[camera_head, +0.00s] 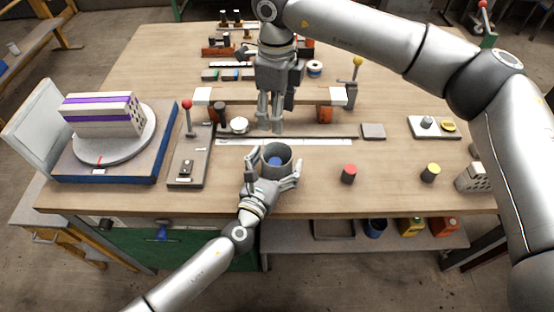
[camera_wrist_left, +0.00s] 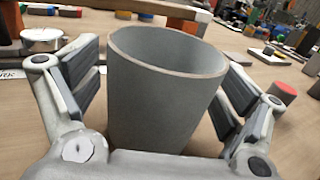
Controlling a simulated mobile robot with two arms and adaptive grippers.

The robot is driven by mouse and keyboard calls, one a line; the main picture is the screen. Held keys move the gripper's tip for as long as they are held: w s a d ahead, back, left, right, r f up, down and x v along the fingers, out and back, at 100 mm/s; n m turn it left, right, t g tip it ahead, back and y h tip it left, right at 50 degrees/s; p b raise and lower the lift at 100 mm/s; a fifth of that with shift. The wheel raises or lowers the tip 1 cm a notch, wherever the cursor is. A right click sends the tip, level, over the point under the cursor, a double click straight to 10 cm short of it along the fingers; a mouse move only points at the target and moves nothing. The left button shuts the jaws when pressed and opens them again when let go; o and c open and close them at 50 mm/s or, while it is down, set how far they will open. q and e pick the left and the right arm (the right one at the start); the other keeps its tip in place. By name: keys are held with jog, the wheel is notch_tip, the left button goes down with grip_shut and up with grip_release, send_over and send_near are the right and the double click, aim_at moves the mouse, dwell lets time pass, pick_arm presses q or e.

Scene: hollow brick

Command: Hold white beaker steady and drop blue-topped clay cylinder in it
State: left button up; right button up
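The beaker (camera_head: 285,168) looks grey and stands upright near the table's front edge. In the left wrist view the beaker (camera_wrist_left: 160,95) fills the middle. The blue-topped cylinder (camera_head: 275,161) shows as a blue top inside the beaker; its sides are hidden. My left gripper (camera_head: 275,167) is around the beaker from the front, one finger each side, with narrow gaps at the walls, so it looks open. My right gripper (camera_head: 270,127) points down behind the beaker, its fingers slightly apart and nothing visible between them.
A red-topped cylinder (camera_head: 348,174) and a yellow-topped cylinder (camera_head: 430,173) stand to the right. A lever panel (camera_head: 189,165) and a turntable stand (camera_head: 112,148) with a striped block are at left. A white strip (camera_head: 320,142) lies behind the beaker. Table is clear between beaker and red-topped cylinder.

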pick_arm(q)
jog(key=v, duration=1.2)
